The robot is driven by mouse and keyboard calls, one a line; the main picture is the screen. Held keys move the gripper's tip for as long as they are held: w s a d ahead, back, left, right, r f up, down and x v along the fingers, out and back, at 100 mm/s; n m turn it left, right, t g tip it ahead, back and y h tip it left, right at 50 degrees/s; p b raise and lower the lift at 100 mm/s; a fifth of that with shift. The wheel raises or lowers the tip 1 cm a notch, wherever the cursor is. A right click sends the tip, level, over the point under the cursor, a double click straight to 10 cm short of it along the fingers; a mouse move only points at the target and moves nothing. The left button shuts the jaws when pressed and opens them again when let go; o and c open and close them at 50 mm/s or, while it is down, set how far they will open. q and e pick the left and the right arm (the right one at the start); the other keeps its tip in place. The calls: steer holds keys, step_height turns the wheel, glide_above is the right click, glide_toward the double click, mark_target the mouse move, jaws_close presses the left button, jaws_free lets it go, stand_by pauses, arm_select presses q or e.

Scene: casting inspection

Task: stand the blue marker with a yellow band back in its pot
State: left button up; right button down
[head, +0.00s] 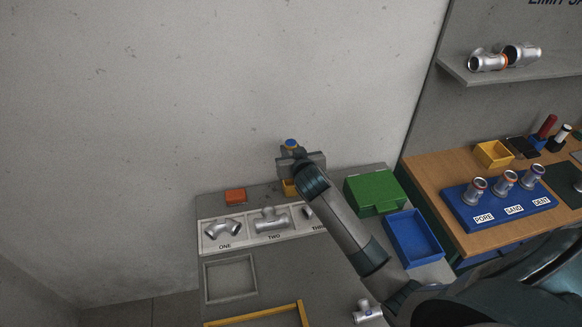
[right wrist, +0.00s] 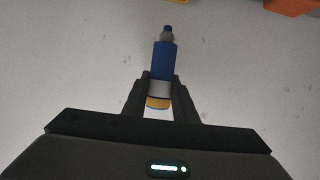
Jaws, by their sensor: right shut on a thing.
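The blue marker with a yellow band (right wrist: 162,62) is held between the fingers of my right gripper (right wrist: 160,92) in the right wrist view. Its narrow dark tip points away from the gripper, and the yellow band sits by the fingers. In the head view, one end of the marker (head: 291,143) shows above my right gripper (head: 291,155), which is up over the back of the grey table. A yellow container (head: 289,188) is partly hidden below the gripper; I cannot tell whether it is the marker's pot. My left gripper is not in view.
An orange box (head: 235,196) stands left of the yellow container. A green case (head: 374,192) and a blue bin (head: 413,238) are to the right. A white tray (head: 248,238) with pipe fittings lies in front. A wooden bench (head: 425,168) with a blue fitting stand (head: 466,213) is farther right.

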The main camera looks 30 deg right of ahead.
steer(key=shift+f+p, duration=0.6)
steer(key=shift+f, duration=2.25)
step_height(320, 180, down, 3)
steer(key=shift+r+p, duration=0.15)
steer(key=shift+p, duration=0.2)
steer(key=shift+f+p, duration=0.3)
steer(key=shift+f, duration=0.25)
steer(key=shift+f, duration=0.3)
steer(key=c, duration=1.4)
jaws_free()
steer(key=shift+c, duration=0.2)
